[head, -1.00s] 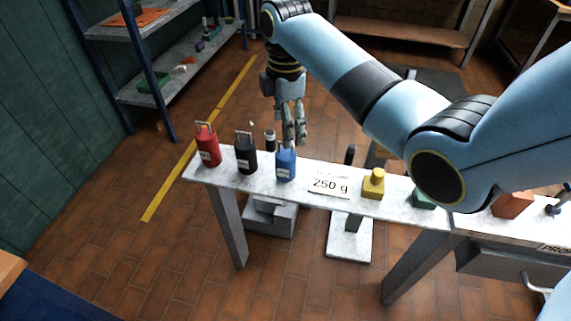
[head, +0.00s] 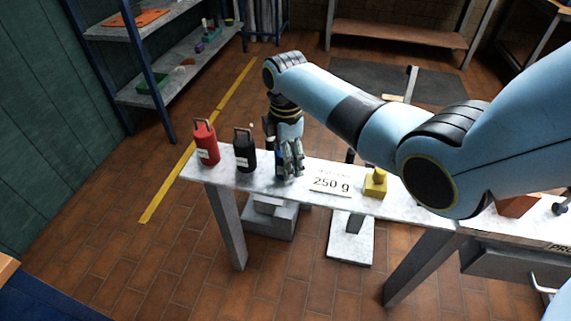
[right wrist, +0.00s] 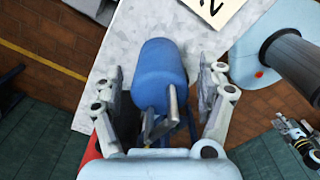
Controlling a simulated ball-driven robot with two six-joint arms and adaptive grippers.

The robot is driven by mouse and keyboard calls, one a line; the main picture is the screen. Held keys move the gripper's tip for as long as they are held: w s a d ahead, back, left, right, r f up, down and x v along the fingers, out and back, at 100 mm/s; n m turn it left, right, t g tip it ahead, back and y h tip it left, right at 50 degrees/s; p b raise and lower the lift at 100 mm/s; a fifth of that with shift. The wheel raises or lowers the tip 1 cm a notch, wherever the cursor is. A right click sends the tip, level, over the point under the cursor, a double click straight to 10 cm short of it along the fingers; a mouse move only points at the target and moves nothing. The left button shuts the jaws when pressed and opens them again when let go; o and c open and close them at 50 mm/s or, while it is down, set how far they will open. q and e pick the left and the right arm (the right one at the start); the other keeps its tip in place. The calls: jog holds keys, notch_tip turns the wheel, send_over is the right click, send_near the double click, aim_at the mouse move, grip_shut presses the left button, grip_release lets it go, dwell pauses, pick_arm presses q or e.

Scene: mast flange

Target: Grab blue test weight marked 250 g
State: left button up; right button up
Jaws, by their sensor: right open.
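The blue test weight (right wrist: 158,75) stands on the narrow bench, between the open fingers of my right gripper (right wrist: 160,95) in the right wrist view. Its metal handle points toward the gripper's palm, and a gap shows on each side. In the head view my right gripper (head: 289,160) covers most of the blue weight (head: 279,157). A card reading 250 g (head: 330,183) lies on the bench just to the right of it. My left gripper is not seen in the head view.
A black weight (head: 245,150) and a red weight (head: 206,145) stand left of the gripper on the bench (head: 300,190). A yellow weight (head: 376,184) stands right of the card. Shelves (head: 185,60) are at the back left.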

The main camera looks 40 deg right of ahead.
jog(key=shift+r, duration=0.1)
jog(key=c, duration=1.5)
jog(key=shift+o, duration=0.2)
